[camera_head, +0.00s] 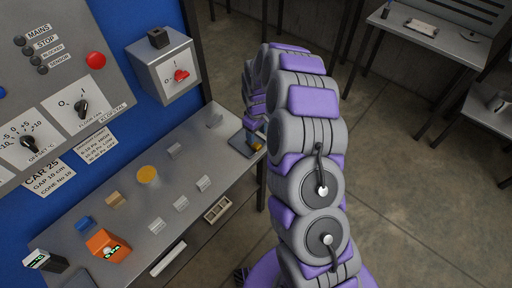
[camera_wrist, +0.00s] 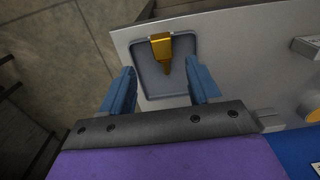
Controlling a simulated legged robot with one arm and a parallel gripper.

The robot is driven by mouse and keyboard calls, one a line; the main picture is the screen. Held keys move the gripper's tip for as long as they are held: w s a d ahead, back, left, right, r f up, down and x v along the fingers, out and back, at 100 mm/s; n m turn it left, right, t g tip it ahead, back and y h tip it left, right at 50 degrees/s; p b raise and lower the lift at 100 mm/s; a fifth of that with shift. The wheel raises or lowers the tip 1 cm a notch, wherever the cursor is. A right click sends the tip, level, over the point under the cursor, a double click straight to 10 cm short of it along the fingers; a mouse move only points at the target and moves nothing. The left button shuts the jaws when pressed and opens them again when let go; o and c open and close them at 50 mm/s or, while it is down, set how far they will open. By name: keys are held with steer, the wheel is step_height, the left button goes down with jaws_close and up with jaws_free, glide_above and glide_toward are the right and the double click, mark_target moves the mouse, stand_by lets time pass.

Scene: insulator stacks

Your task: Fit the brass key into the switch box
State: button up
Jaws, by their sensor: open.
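The brass key (camera_wrist: 162,48) lies in a shallow dark grey tray (camera_wrist: 148,82) in the wrist view, its narrow end pointing toward my gripper. My gripper (camera_wrist: 162,82) is open and empty; its two blue fingers are spread over the near part of the tray, with the key ahead of the gap between them. In the head view, the tray (camera_head: 237,144) sits at the bench's right end, and a bit of the key (camera_head: 257,147) shows beside my arm, which hides the rest. The grey switch box (camera_head: 154,74), with a red knob and a black piece on top, is on the blue wall.
Other tables (camera_head: 437,38) are at the upper right; the floor between is clear.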

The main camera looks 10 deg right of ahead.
mark_target(256, 145)
steer(key=shift+s+a+f, duration=0.1)
steer(key=shift+a+f, duration=0.1)
steer(key=shift+f, duration=0.75)
step_height(256, 145, down, 4)
steer(key=shift+s+r+b, duration=0.1)
steer(key=shift+r+b, duration=0.05)
steer(key=shift+b, duration=0.6)
steer(key=shift+d+f, duration=0.15)
steer(key=shift+f, duration=0.25)
steer(key=shift+r, duration=0.1)
steer(key=shift+c, duration=0.2)
jaws_close()
